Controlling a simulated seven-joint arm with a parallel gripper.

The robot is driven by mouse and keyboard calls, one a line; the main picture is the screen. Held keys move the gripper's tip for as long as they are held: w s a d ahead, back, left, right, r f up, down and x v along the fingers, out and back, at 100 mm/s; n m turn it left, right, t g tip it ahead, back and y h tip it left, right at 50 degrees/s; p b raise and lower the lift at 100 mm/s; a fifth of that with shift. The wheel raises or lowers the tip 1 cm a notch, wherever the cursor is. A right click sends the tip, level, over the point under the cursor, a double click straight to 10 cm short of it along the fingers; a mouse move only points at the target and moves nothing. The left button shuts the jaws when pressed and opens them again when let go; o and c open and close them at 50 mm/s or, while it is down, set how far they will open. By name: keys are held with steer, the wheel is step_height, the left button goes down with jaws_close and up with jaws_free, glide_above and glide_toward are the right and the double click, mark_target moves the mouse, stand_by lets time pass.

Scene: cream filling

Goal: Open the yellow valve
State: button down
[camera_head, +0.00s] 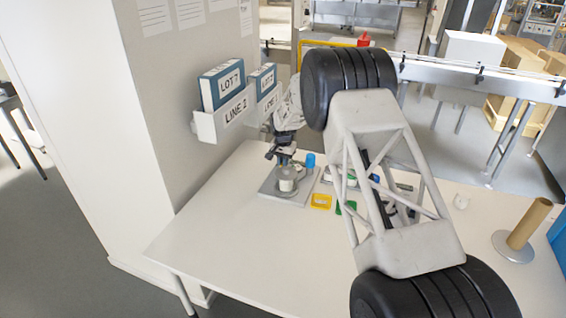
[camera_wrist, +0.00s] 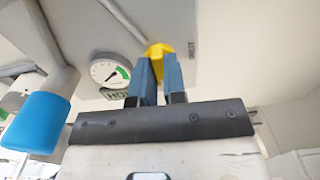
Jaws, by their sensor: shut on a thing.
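The yellow valve (camera_wrist: 160,50) is a small yellow knob on a light grey panel in the wrist view. My gripper (camera_wrist: 158,64) has its two blue fingers on it, shut on the knob. The fingertips cover part of the knob, so its turn angle is hard to read. A round gauge (camera_wrist: 108,74) with a green band sits on the panel just left of the valve. I cannot make out the valve or the fingers in the head view, where my arm fills the centre.
In the wrist view, a blue-ended grey cylinder (camera_wrist: 38,122) is close on the left. In the head view, a white table (camera_head: 225,225) holds a grey stand (camera_head: 268,184), a yellow tray (camera_head: 321,201) and a brown roll (camera_head: 530,222). The table's left front is clear.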

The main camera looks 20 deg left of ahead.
steer(key=c, duration=1.2)
jaws_free()
steer(key=shift+r, duration=3.9)
